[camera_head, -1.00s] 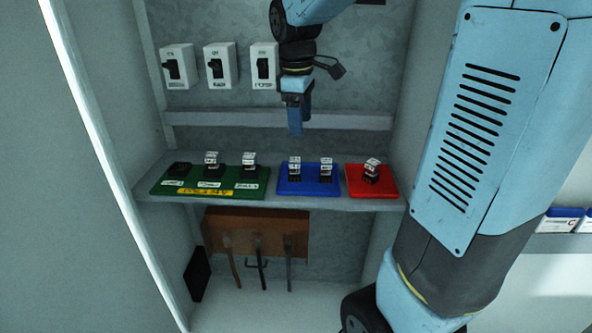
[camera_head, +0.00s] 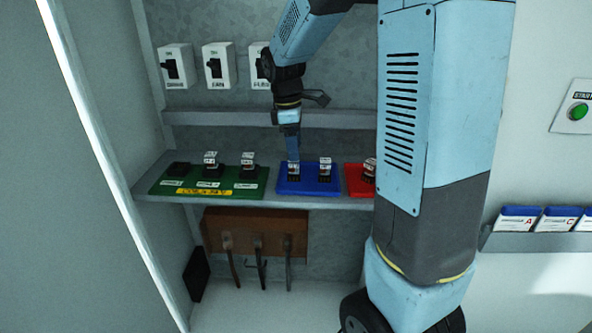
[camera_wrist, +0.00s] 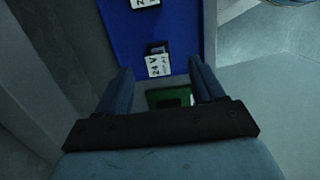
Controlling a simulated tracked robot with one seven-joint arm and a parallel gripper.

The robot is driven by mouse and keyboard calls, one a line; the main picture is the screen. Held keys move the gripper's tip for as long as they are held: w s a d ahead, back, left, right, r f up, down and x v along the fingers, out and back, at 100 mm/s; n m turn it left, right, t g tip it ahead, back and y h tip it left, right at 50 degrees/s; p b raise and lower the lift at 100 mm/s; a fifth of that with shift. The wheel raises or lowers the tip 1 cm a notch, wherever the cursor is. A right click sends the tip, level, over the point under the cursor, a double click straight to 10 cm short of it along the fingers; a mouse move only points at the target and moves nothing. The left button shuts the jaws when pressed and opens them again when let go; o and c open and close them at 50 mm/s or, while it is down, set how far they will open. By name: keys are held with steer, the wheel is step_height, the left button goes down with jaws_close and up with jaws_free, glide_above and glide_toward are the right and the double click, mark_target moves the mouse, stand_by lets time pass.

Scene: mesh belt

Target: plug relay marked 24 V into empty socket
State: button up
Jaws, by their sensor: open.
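The blue board (camera_head: 308,187) on the shelf bears two relays with white-labelled tops. My gripper (camera_head: 292,151) is open just above its left relay (camera_head: 293,172) and partly hides it. In the wrist view that relay (camera_wrist: 158,65) shows between and ahead of my open fingers (camera_wrist: 163,78); its turned label seems to read 24 V. The other blue-board relay (camera_head: 325,169) stands to the right. The green board (camera_head: 228,187) has an empty-looking dark socket (camera_head: 178,169) at its left and two relays (camera_head: 210,160) (camera_head: 248,160) beside it.
A red board (camera_head: 357,181) with one relay (camera_head: 370,167) stands at right, partly behind my arm. Several switches (camera_head: 215,66) and a ledge (camera_head: 270,118) are on the back wall. A brown rack (camera_head: 256,222) with hanging tools is below the shelf. Cabinet walls bound the sides.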

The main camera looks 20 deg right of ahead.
mark_target(294, 169)
steer(key=shift+w+f, duration=0.15)
steer(key=shift+f, duration=2.55)
steer(key=c, duration=1.1)
steer(key=shift+o, duration=0.2)
